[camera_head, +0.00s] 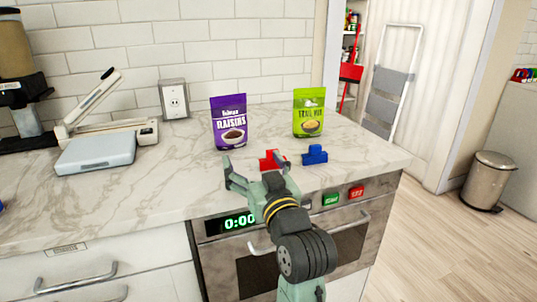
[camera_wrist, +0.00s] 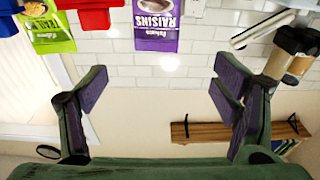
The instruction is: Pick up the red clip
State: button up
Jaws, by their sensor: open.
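The red clip (camera_head: 267,160) sits near the front edge of the marble counter, partly hidden by a finger of my gripper. In the wrist view, which is upside down, the red clip (camera_wrist: 92,14) shows at the top edge, cut off and left of centre. My gripper (camera_head: 256,168) is open and empty, with its fingers wide apart around the front of the counter by the red clip. Both fingers (camera_wrist: 158,95) also show in the wrist view, with nothing between them but wall.
A blue clip (camera_head: 315,155) lies just right of the red one. A purple raisins bag (camera_head: 229,122) and a green trail mix bag (camera_head: 308,112) stand behind. A grey scale-like device (camera_head: 97,153) is at left. An oven (camera_head: 300,235) is below the counter.

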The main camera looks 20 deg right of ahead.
jog(key=m+g+h, duration=0.1)
jog(key=h, duration=0.1)
send_near(272, 150)
jog(key=w+p, duration=0.1)
jog(key=w, duration=0.2)
jog(key=w+p, duration=0.1)
jog(key=w, duration=0.2)
jog(key=w+p, duration=0.1)
jog(key=w, duration=0.3)
jog(key=shift+d+f, duration=0.1)
jog(key=shift+d, duration=0.2)
jog(key=shift+s, duration=0.1)
jog(key=c, duration=1.3)
